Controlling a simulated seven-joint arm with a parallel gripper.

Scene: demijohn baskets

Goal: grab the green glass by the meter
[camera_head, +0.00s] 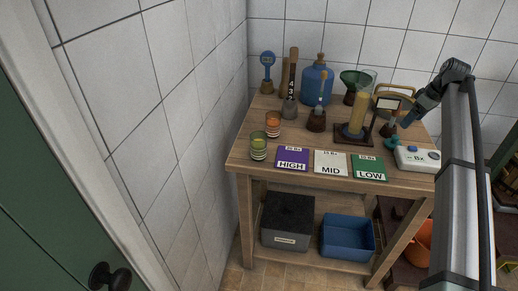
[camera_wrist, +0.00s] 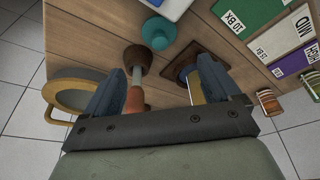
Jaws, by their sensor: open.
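A small glass with green bands (camera_head: 258,147) stands at the front left of the table, left of the purple card. An orange glass (camera_head: 273,123) stands just behind it. The white meter (camera_head: 420,158) lies at the front right; a teal round piece (camera_head: 391,143), not clearly a glass, is beside it. My gripper (camera_head: 407,120) is open over the table's right side, far from the two glasses. In the wrist view my gripper (camera_wrist: 160,75) shows a dropper with an orange bulb (camera_wrist: 135,100) between its fingers; I cannot tell whether they touch it. The two small glasses show at the right edge.
A tall yellow cylinder (camera_head: 358,113), a framed stand, a blue jug (camera_head: 317,84), a green funnel and another dropper crowd the table's back. Purple, white and green cards (camera_head: 369,168) lie along the front. A wall rises on the left.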

